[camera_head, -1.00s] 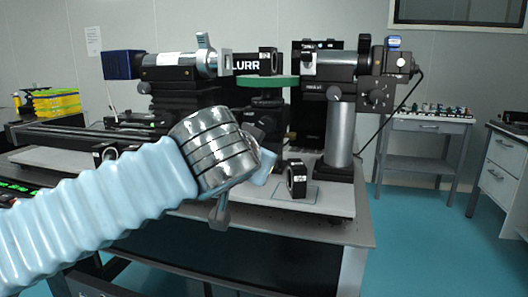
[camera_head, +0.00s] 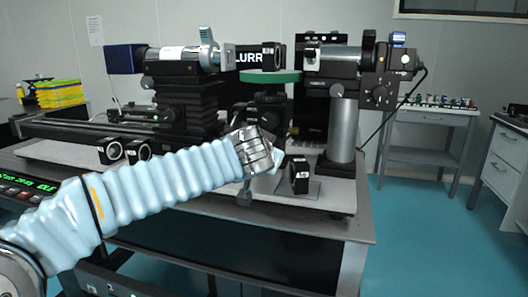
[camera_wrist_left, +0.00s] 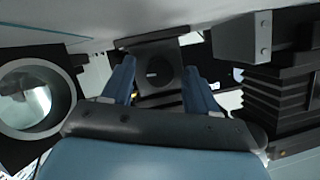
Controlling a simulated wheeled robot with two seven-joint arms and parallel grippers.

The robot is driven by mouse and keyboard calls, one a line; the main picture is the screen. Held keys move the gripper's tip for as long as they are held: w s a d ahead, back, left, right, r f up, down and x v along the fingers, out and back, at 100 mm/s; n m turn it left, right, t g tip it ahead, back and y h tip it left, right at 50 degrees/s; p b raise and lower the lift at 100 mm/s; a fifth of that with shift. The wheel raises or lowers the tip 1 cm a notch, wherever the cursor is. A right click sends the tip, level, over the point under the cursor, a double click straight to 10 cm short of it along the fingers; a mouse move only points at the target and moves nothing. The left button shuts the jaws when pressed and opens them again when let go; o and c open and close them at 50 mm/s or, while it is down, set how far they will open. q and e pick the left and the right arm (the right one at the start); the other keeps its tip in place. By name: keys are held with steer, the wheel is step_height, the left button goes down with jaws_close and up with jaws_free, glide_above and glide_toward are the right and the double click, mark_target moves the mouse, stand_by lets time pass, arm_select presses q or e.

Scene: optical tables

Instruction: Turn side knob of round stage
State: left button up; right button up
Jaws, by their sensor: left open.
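The round stage (camera_head: 270,76) has a flat green disc on top and stands on a dark post on the optical table, between two horizontal instruments. My left gripper (camera_head: 268,168) is in front of its lower part, and my wrist hides some of it. In the left wrist view my left gripper (camera_wrist_left: 157,72) is open, with its two blue fingers apart. A dark block (camera_wrist_left: 175,49) with a round dark feature (camera_wrist_left: 158,68) shows between and beyond the fingers. I cannot tell whether this round feature is the side knob. No contact with it is visible. My right gripper is out of view.
A small black ring mount (camera_head: 300,176) stands just right of my left gripper. More ring mounts (camera_head: 112,152) stand to the left. A thick grey post (camera_head: 342,130) holds the right instrument. In the wrist view a large ring (camera_wrist_left: 34,98) is close at the left.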

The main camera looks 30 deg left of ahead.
arm_select(q)
steer(key=shift+c, duration=0.2)
steer(key=c, duration=1)
steer(key=shift+f+m+b, duration=0.25)
steer(key=shift+m+b, duration=0.05)
steer(key=shift+b, duration=0.65)
steer(key=m+y+b, duration=0.1)
steer(key=m+b, duration=0.1)
steer(key=b, duration=0.1)
steer(key=shift+d+f+y, duration=0.1)
steer(key=shift+y, duration=0.3)
steer(key=shift+m+y+b, duration=0.4)
steer(key=shift+m+b, duration=0.4)
steer(key=shift+b, duration=0.3)
steer(key=shift+m+y+b, duration=0.3)
steer(key=shift+m+b, duration=0.2)
steer(key=shift+r, duration=0.2)
